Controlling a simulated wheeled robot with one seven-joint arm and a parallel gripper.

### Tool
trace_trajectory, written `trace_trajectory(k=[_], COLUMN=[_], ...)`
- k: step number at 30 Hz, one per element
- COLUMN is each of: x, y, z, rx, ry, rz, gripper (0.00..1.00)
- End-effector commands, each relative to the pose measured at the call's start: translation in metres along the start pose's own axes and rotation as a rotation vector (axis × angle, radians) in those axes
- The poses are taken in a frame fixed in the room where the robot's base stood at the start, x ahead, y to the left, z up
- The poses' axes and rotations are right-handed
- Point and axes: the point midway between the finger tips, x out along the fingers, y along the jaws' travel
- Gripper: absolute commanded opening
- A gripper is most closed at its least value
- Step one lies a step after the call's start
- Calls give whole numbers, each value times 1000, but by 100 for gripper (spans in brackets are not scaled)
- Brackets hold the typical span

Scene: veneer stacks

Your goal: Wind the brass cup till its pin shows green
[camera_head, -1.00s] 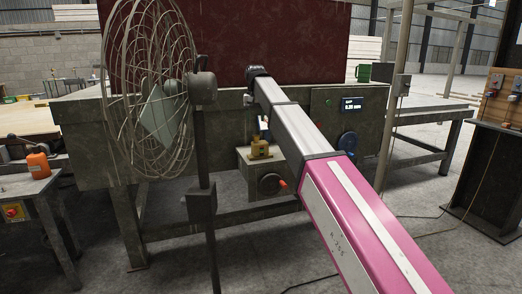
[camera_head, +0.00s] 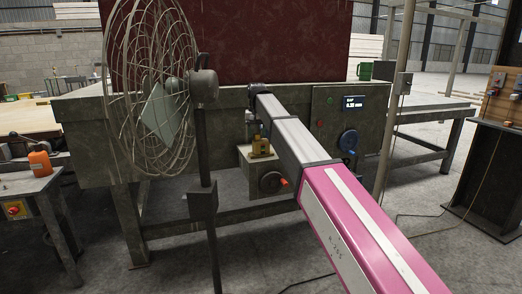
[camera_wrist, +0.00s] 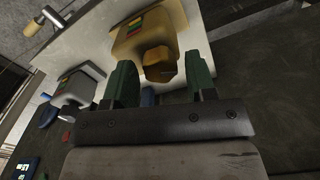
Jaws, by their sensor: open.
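The brass cup (camera_wrist: 160,64) is a faceted knob on a yellow-brass housing with a green, yellow and red strip (camera_wrist: 150,26) in the wrist view. In the head view the brass unit (camera_head: 260,147) sits on a grey box at the machine's front. My gripper (camera_wrist: 159,66) is open. Its two green fingers stand on either side of the cup in the picture, with gaps visible. I cannot tell how deep the cup lies between them. In the head view my arm hides most of the gripper. I cannot make out the pin.
A similar grey unit with a coloured strip (camera_wrist: 78,88) is left of the brass one in the wrist view. A caged fan (camera_head: 150,90) stands close on the left. A blue handwheel (camera_head: 348,140) is right.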

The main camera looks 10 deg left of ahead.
Motion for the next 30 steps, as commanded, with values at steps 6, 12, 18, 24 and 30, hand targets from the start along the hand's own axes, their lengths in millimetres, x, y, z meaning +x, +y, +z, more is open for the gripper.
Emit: trace_trajectory(k=[6, 12, 18, 24, 30], x=[0, 0, 0, 0, 0], y=[0, 0, 0, 0, 0], z=[0, 0, 0, 0, 0], rx=[0, 21, 149, 161, 225], ry=[0, 0, -1, -1, -1], rz=[0, 0, 0, 0, 0], gripper=[18, 18, 19, 19, 19])
